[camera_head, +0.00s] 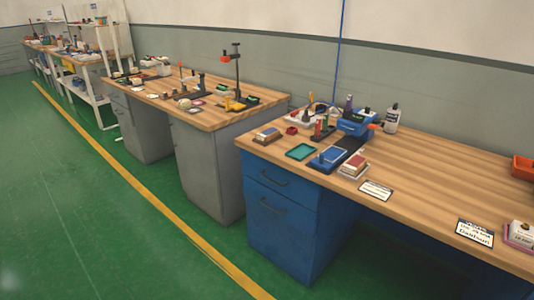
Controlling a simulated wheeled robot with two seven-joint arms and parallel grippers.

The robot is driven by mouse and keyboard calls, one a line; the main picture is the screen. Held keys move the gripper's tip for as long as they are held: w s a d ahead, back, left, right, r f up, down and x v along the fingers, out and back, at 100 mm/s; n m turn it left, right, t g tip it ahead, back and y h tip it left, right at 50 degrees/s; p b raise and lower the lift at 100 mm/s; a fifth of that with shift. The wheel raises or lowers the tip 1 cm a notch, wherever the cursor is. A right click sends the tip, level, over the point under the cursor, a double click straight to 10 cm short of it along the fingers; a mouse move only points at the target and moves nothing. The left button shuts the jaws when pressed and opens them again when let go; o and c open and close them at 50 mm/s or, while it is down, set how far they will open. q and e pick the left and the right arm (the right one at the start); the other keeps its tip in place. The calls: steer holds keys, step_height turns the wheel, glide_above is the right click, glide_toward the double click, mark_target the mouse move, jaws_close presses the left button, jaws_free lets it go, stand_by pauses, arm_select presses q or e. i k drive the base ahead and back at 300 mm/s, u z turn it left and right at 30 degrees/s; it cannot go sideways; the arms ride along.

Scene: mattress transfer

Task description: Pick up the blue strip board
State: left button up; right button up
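I cannot tell which of these is the blue strip board. A small teal tray (301,152) lies just left of the strip. Neither of my grippers is in view, and nothing is seen touching these things.
The near wooden workbench (430,172) has blue drawers (282,215) below. A second bench (215,116) stands further left. The green floor (80,220) is clear around a yellow line (160,207).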

mark_target(268, 135)
steer(key=u, duration=1.05)
steer(key=i, duration=1.5)
steer(key=z, duration=0.2)
